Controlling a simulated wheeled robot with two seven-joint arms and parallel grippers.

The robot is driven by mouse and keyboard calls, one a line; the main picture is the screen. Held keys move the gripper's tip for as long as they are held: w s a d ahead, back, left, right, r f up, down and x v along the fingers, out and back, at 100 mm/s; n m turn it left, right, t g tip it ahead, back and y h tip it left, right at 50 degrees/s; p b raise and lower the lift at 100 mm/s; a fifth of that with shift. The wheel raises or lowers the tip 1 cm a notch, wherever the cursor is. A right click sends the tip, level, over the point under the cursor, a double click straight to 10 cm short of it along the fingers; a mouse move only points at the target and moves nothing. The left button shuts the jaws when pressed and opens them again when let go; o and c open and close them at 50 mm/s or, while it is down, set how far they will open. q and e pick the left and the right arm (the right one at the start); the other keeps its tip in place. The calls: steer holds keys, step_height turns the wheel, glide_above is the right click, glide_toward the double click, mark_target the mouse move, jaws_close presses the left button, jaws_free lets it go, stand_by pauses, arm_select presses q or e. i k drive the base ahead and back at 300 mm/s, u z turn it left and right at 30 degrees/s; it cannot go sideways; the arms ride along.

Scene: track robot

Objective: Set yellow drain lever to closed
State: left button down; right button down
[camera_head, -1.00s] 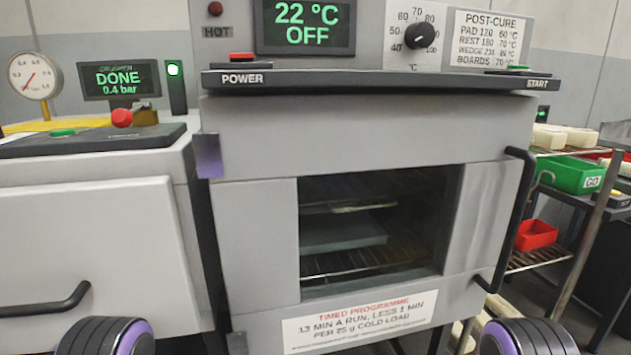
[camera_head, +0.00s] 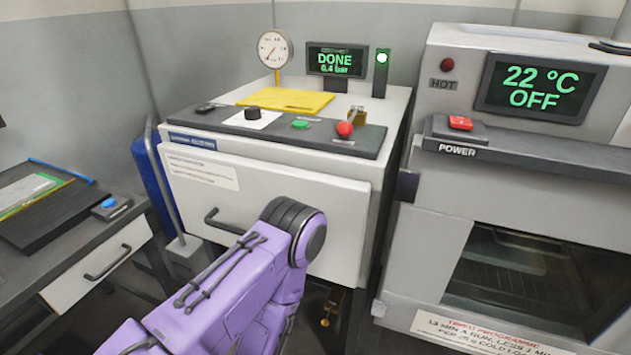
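A small yellow part (camera_head: 332,302), which looks like the drain lever, hangs low under the front right of the grey-white machine (camera_head: 270,215). It is small and partly in shadow, so its setting cannot be told. My purple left arm reaches in from the bottom, its black joint in front of the machine's lower front, to the left of the yellow part. My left gripper is out of view. My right arm and gripper are out of view too.
The machine's top panel holds a black knob (camera_head: 253,112), a green button (camera_head: 301,124), a red knob (camera_head: 345,129) and a brass fitting (camera_head: 358,115). Its display (camera_head: 337,60) reads DONE, 0.4 bar. An oven (camera_head: 430,215) stands close on the right, a bench (camera_head: 75,255) on the left.

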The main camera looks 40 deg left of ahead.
mark_target(325, 322)
steer(key=k, duration=1.25)
steer(key=u, duration=0.45)
steer(key=i, duration=1)
steer(key=u, duration=0.5)
